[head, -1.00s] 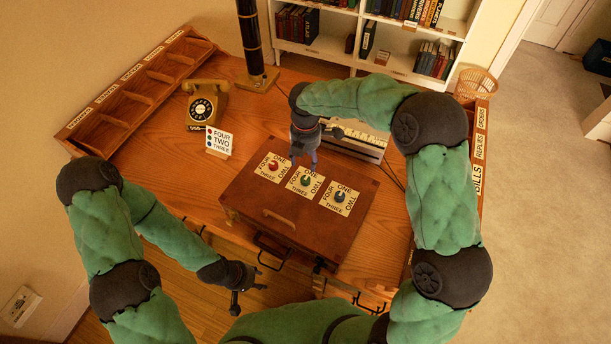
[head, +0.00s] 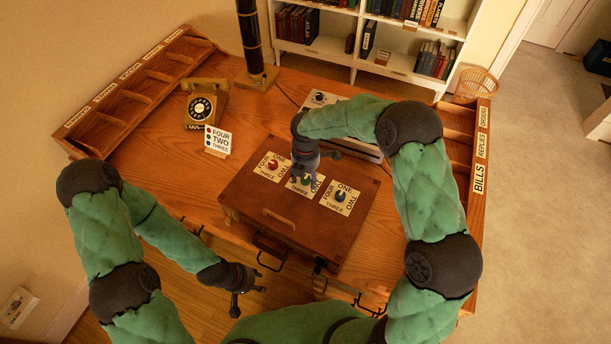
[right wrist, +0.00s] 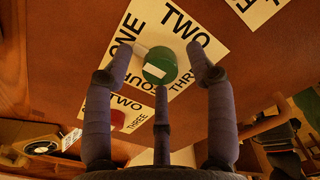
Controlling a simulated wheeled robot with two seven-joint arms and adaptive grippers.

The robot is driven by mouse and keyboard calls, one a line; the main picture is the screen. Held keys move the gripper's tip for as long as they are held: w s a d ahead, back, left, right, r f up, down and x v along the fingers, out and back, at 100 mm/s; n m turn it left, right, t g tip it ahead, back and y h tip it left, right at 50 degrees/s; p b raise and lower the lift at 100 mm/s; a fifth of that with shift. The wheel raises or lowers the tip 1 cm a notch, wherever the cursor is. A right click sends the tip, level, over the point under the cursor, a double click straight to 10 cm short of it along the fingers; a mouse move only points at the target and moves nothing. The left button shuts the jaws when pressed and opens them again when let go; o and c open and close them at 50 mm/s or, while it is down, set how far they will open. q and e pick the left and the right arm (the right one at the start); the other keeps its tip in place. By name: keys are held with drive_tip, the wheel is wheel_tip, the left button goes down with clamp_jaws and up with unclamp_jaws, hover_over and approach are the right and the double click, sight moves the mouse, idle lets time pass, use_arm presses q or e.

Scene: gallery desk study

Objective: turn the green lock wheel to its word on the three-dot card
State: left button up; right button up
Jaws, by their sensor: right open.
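The green lock wheel (right wrist: 160,65) sits on the middle word plate of the brown box (head: 255,220), between the red wheel (head: 273,165) and the blue wheel (head: 340,196). My right gripper (head: 307,180) is open above it, hiding most of it in the head view. In the right wrist view, its fingers (right wrist: 160,75) stand on either side of the wheel, apart from it. The plate words ONE, TWO, THREE and FOUR surround the wheel. The three-dot card (head: 218,141) reads FOUR, TWO, THREE, with TWO in the middle row. My left gripper (head: 248,297) is open and empty before the desk.
A yellow telephone (head: 205,104) and a dark column lamp (head: 252,45) stand at the back left. Labelled pigeonholes line the left and right desk edges. A pale device (head: 322,98) stands behind the box, partly hidden by my right arm. Bare desk lies left of the box.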

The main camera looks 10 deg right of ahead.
clamp_jaws()
drive_tip(key=shift+m, duration=0.3)
drive_tip(key=m, duration=0.3)
drive_tip(key=shift+m, duration=0.4)
drive_tip(key=m, duration=0.4)
drive_tip(key=shift+m, duration=0.3)
drive_tip(key=m+b, duration=0.1)
drive_tip(key=m, duration=0.7)
drive_tip(key=shift+m+b, duration=0.3)
drive_tip(key=shift+b, duration=0.1)
